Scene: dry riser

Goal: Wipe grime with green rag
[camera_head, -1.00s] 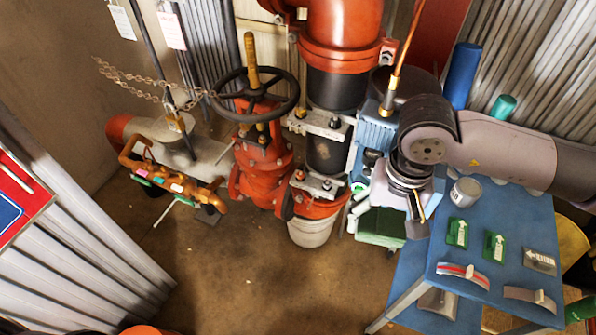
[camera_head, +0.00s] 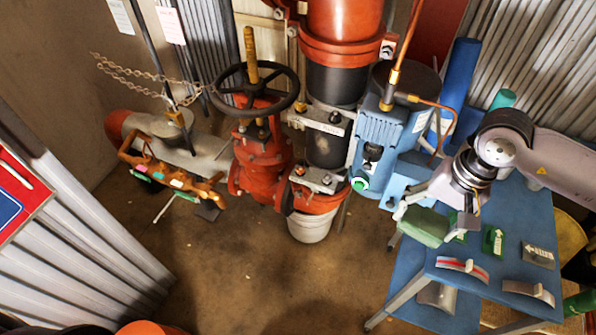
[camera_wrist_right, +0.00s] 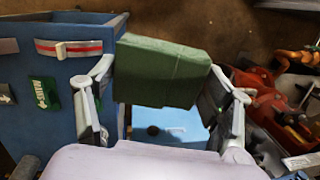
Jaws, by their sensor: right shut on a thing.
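The green rag (camera_head: 423,226) is a folded, block-like pad. My right gripper (camera_head: 434,214) is shut on it, and the rag hangs over the left edge of the blue table (camera_head: 418,277). In the right wrist view the rag (camera_wrist_right: 163,70) sits between the two fingers of the gripper (camera_wrist_right: 160,98). It hides part of what lies beyond it. I cannot pick out the grime clearly in either view. My left gripper is not in view.
A blue pump (camera_head: 379,140) with a copper pipe stands left of my right arm. A red valve (camera_head: 262,160) with a black handwheel (camera_head: 254,92) and a white bucket (camera_head: 311,227) stand further left. Green tags and metal plates lie on the table. The floor in front is clear.

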